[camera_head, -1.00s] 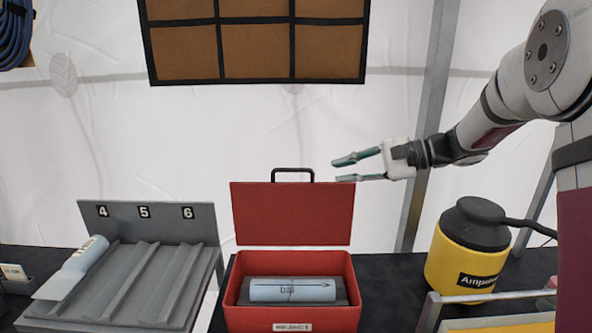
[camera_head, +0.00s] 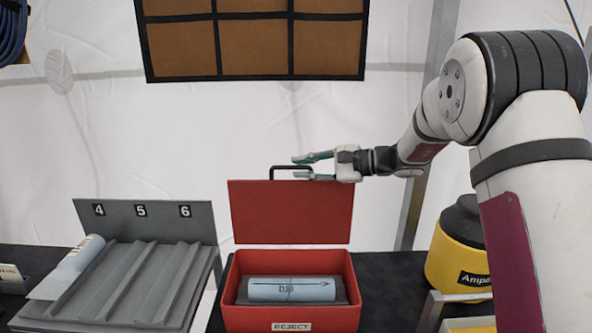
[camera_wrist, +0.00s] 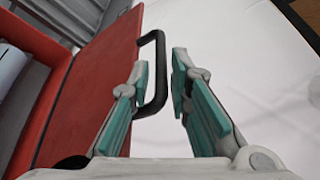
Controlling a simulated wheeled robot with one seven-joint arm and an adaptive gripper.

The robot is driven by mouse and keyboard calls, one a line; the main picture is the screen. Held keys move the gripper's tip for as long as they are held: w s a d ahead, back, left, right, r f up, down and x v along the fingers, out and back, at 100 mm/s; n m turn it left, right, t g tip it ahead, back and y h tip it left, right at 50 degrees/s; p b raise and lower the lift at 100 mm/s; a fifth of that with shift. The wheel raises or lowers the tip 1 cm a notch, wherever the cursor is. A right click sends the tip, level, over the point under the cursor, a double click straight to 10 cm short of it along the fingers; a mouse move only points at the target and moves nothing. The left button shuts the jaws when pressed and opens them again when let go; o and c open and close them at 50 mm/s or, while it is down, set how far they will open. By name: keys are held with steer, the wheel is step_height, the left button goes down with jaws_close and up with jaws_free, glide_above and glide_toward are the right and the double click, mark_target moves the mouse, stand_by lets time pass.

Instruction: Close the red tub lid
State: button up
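The red tub (camera_head: 238,290) stands on the dark table, with a "REJECT" label on its front. Its red lid (camera_head: 290,215) stands open and upright at the tub's back, with a black handle (camera_head: 277,170) on its top edge. My gripper (camera_head: 300,168) is at the lid's top edge, by the handle. In the wrist view, the handle (camera_wrist: 158,80) reaches toward the space between the parted green-padded fingers (camera_wrist: 160,85), near the left finger. I cannot tell whether it touches that finger.
A grey sloped rack (camera_head: 125,285) with slots marked 4, 5 and 6 stands left of the tub, holding another blue roll (camera_head: 75,262). A yellow and black container (camera_head: 455,250) stands at the right. A brown panel (camera_head: 255,45) hangs on the wall behind.

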steer(key=shift+x, duration=1.2)
jaws_close()
steer(key=shift+s+b, duration=0.1)
steer(key=shift+b, duration=0.35)
